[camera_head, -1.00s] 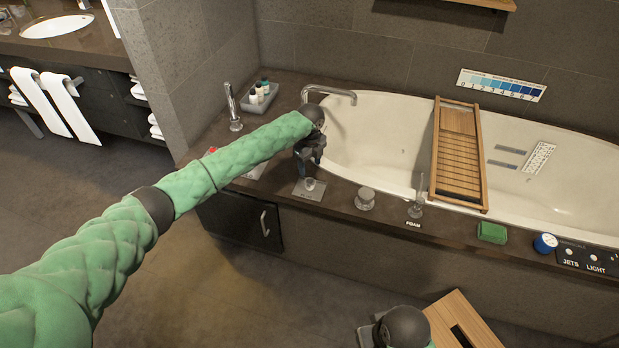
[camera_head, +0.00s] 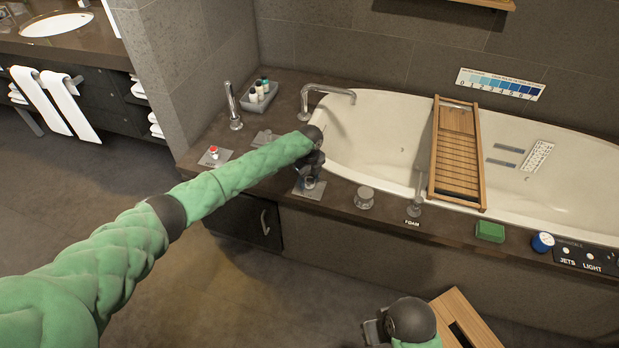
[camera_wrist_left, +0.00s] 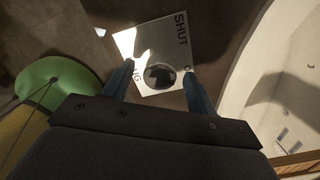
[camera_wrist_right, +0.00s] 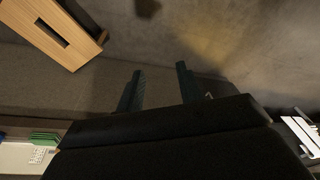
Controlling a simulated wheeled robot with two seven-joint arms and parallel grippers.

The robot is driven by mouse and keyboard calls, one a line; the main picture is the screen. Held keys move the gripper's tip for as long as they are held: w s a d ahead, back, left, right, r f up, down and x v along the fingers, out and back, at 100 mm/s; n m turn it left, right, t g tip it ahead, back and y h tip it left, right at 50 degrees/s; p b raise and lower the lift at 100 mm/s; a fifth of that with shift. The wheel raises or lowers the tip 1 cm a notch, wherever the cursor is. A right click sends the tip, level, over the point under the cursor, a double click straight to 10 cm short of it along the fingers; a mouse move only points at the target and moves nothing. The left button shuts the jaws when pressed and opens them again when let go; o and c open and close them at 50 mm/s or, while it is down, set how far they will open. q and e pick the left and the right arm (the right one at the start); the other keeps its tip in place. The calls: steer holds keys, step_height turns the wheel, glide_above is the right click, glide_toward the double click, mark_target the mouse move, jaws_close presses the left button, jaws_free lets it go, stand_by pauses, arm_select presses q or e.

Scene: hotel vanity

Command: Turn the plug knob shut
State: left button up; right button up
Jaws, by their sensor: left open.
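The plug knob (camera_head: 309,182) is a small metal knob on a square plate at the tub's front left rim. In the left wrist view the knob (camera_wrist_left: 160,76) looks round and dark, and its plate (camera_wrist_left: 165,42) reads SHUT along one edge. My left gripper (camera_wrist_left: 159,69) is open, with one finger on each side of the knob. I cannot tell whether the fingers touch it. In the head view my left gripper (camera_head: 310,177) partly hides the knob and plate. My right gripper (camera_wrist_right: 159,71) is open and empty, low in front of the tub.
A red-topped knob (camera_head: 213,150) stands to the left, and another round knob (camera_head: 365,197) to the right. The faucet (camera_head: 328,93), foam handle (camera_head: 418,197), green block (camera_head: 490,232) and blue-topped dial (camera_head: 543,242) are around the tub (camera_head: 390,130). A wooden stool (camera_head: 470,322) is near my right gripper.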

arm_select(q)
steer(key=c, duration=1)
